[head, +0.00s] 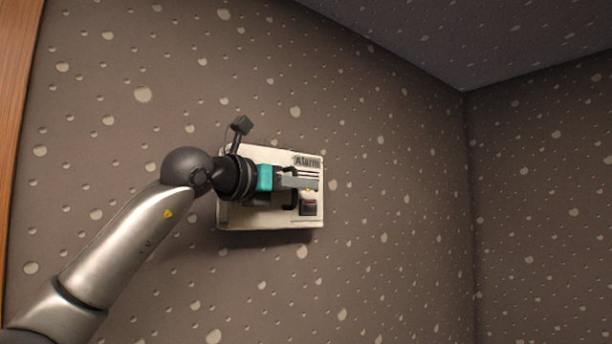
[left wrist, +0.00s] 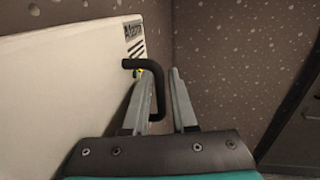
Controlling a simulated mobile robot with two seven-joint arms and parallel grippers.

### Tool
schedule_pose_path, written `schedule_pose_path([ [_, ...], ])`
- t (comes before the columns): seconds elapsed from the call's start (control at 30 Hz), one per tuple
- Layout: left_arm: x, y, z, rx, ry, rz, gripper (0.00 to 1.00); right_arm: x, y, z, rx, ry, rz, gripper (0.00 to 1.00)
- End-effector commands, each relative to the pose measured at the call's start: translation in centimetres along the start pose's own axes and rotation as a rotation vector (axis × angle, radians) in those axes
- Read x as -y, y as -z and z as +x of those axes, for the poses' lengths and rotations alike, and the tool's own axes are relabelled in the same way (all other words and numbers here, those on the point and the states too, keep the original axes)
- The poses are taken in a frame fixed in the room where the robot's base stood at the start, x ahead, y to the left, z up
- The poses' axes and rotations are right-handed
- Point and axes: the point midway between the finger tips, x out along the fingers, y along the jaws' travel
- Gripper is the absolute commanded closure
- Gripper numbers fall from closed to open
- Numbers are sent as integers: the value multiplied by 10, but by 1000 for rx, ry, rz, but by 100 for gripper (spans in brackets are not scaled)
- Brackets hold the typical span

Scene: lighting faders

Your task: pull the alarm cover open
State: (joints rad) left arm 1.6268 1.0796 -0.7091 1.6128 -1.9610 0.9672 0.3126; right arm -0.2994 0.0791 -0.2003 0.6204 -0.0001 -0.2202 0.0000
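The alarm box (head: 262,219) is a cream panel on the wall, with "Alarm" lettering at its upper right. In the left wrist view its pale face (left wrist: 60,90) fills the left side. A black bracket-shaped handle (left wrist: 159,84) stands out from it. My left gripper (head: 305,184) is in front of the box and hides its middle. In the wrist view the left gripper (left wrist: 160,88) has its fingers apart, one on each side of the handle's bar. The bar looks nearer the left finger; I cannot tell if they touch. My right gripper is not in view.
A dark reddish switch-like part (head: 308,207) sits at the box's lower right. The speckled brown wall (head: 390,230) right of the box is clear up to the room corner. A wooden edge (head: 18,100) runs down the far left.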

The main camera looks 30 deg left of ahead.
Motion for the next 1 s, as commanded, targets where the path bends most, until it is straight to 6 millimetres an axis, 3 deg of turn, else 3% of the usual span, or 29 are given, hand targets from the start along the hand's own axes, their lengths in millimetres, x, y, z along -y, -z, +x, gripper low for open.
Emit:
schedule_pose_path([
  [0.2, 0, 0, 18, -1, -1, 0, 74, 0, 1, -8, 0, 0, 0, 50],
  [0.47, 0, 1, 19, 0, -1, 0, 74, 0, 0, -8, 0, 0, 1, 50],
  [0.73, 0, 0, 19, 0, -1, 0, 100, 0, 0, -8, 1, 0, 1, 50],
  [1.0, 0, 0, 18, 0, -1, 0, 100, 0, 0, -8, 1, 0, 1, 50],
])
